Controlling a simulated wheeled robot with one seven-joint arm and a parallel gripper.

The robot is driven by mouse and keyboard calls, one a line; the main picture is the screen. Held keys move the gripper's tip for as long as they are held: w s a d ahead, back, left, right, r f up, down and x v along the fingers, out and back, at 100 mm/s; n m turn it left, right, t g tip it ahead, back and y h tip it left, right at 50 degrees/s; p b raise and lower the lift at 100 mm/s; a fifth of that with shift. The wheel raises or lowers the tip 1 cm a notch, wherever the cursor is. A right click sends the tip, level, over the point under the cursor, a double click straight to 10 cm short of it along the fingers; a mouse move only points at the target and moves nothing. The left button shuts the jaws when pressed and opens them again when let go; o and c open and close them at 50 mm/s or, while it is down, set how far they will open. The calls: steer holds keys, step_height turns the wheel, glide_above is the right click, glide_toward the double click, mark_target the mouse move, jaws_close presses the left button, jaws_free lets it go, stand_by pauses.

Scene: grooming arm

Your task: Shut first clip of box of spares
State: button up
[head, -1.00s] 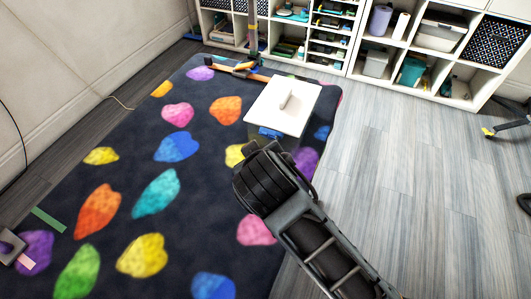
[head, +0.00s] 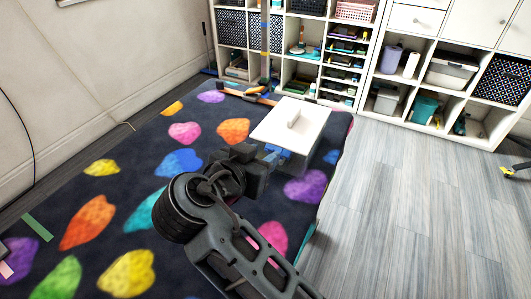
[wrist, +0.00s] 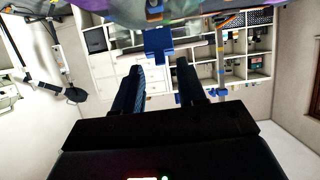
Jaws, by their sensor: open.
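The box of spares stands on the dark rug, with a white lid (head: 280,125) that has a raised handle. A blue clip (head: 287,158) is on its near side, partly hidden by my gripper. My gripper (head: 268,162) is just in front of this side, to the left of the clip in the picture. In the wrist view my gripper (wrist: 160,68) has its two dark fingers apart with nothing between them. The blue clip (wrist: 158,45) shows just past the fingertips, roughly centred between them. I cannot tell whether the fingers touch it.
The rug (head: 130,205) has bright heart-like patches. An orange and blue item (head: 248,94) lies behind the box. White shelves (head: 345,55) with bins stand along the back.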

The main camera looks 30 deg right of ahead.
steer(key=shift+x, duration=1.2)
jaws_close()
